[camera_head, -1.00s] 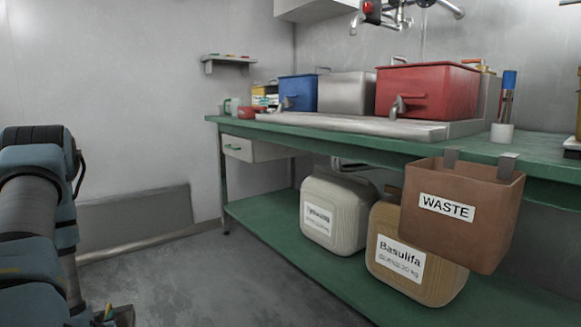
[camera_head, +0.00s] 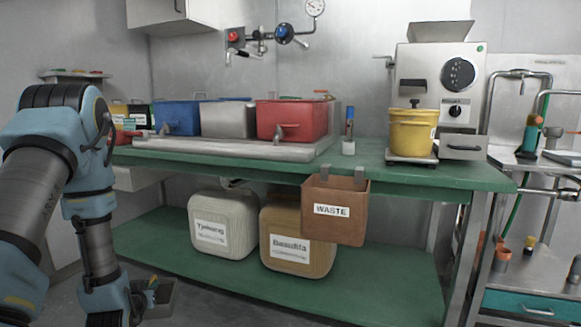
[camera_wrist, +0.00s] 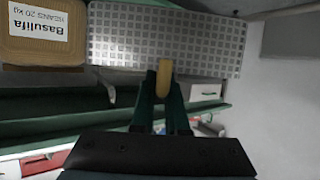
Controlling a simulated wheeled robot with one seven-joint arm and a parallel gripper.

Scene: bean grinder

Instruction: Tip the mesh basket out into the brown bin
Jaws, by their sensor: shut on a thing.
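The brown bin (camera_head: 348,230), labelled WASTE, hangs by two metal hooks from the front edge of the green bench, right of centre in the head view. My gripper (camera_wrist: 164,98) is shut on the tan handle (camera_wrist: 164,76) of the mesh basket (camera_wrist: 200,42), whose grey perforated wall fills the upper middle of the wrist view. In the head view, the grey basket (camera_head: 165,302) is low at the left beside my arm, well left of and below the bin. Its contents are not clear.
The green bench (camera_head: 385,176) carries red, grey and blue tubs and a grinder (camera_head: 437,75) with a yellow bucket (camera_head: 412,132). Two labelled canisters (camera_head: 225,225) (camera_head: 297,240) stand on its lower shelf. A steel side table (camera_head: 530,270) stands at the right.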

